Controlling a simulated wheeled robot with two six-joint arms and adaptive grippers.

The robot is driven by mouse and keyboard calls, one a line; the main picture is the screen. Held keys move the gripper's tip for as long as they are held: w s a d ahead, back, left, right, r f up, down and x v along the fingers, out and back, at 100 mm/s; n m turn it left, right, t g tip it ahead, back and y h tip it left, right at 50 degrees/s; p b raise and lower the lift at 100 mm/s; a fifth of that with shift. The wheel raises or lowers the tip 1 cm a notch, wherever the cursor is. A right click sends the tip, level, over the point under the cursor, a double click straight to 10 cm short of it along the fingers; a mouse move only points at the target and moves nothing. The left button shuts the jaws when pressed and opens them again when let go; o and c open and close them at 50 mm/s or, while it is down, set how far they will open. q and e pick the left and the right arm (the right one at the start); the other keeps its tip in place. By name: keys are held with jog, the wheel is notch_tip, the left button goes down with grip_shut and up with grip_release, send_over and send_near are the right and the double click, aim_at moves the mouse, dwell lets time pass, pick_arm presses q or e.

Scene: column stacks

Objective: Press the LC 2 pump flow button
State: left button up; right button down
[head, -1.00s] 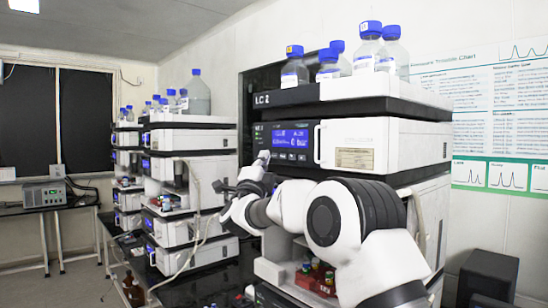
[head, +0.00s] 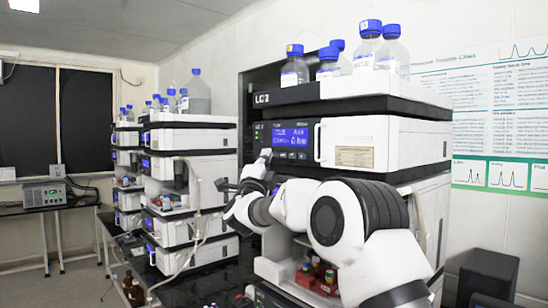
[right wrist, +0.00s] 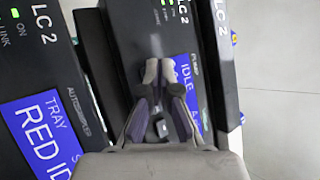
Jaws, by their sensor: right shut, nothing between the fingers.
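The LC 2 pump (head: 320,138) is the dark-fronted module under the bottle tray labelled LC 2, with a lit blue display (head: 291,136). A row of small buttons (head: 291,156) runs under the display; the flow button's label is too small to read. My right gripper (head: 265,155) is shut and empty, its tips at the left end of this row. In the right wrist view the shut fingertips (right wrist: 160,71) are over the pump's dark front, beside the blue IDLE display (right wrist: 187,75). The tips hide what lies under them, so I cannot tell whether they touch a button.
Blue-capped bottles (head: 369,48) stand on top of the LC 2 stack. Two similar stacks (head: 190,150) stand to the left. In the right wrist view the autosampler (right wrist: 30,75) with a blue TRAY display is beside the pump. A black box (head: 488,277) stands at lower right.

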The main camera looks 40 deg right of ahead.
jog(key=shift+d, duration=0.45)
dwell(0.6)
dwell(0.4)
jog(key=shift+a+b, duration=0.5)
jog(key=shift+a, duration=0.35)
jog(key=a, duration=0.2)
jog(key=a+b, duration=0.1)
jog(key=a, duration=0.2)
jog(key=shift+s+b, duration=0.2)
jog(key=shift+b, duration=0.1)
dwell(0.3)
